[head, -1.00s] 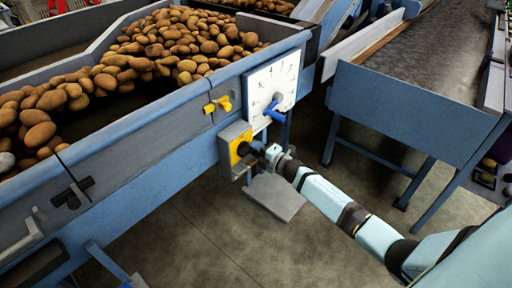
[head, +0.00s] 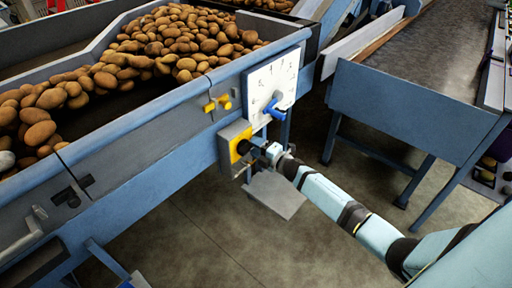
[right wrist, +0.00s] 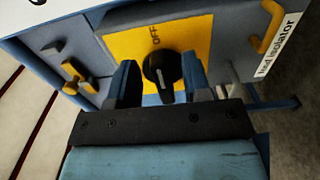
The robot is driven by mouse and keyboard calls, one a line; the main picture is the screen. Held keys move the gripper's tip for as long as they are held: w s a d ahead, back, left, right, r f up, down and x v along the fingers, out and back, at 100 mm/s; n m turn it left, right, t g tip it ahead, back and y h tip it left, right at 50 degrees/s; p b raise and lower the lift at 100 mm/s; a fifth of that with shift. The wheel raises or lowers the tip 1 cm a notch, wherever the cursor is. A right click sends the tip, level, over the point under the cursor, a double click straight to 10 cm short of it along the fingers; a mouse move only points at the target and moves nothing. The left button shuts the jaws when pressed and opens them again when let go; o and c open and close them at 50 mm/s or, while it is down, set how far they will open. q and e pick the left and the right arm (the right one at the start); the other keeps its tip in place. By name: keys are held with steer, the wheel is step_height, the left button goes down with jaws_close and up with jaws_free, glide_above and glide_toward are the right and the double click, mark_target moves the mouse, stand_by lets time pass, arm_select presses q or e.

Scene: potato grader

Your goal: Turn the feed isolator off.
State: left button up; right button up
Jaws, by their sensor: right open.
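The feed isolator is a grey box (head: 231,131) with a yellow face on the blue machine's side. It also shows in the right wrist view, with a yellow plate (right wrist: 201,38), the word OFF at its top and a "feed isolator" label (right wrist: 277,45). A black rotary knob (right wrist: 158,76) with a pale mark sits mid-plate; the mark is not at the OFF word. My right gripper (head: 262,152) is at the box. In the right wrist view its open fingers (right wrist: 159,80) stand on either side of the knob, with gaps visible. My left gripper is out of view.
A white dial plate (head: 270,85) with a blue lever (head: 274,112) is just above and right of the isolator. A yellow valve handle (head: 222,103) is above it. Potatoes (head: 180,40) fill the hopper. A second blue machine (head: 410,105) stands at the right.

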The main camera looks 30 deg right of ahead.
steer(key=v, duration=1.3)
steer(key=shift+s+d, duration=0.15)
steer(key=shift+s, duration=0.1)
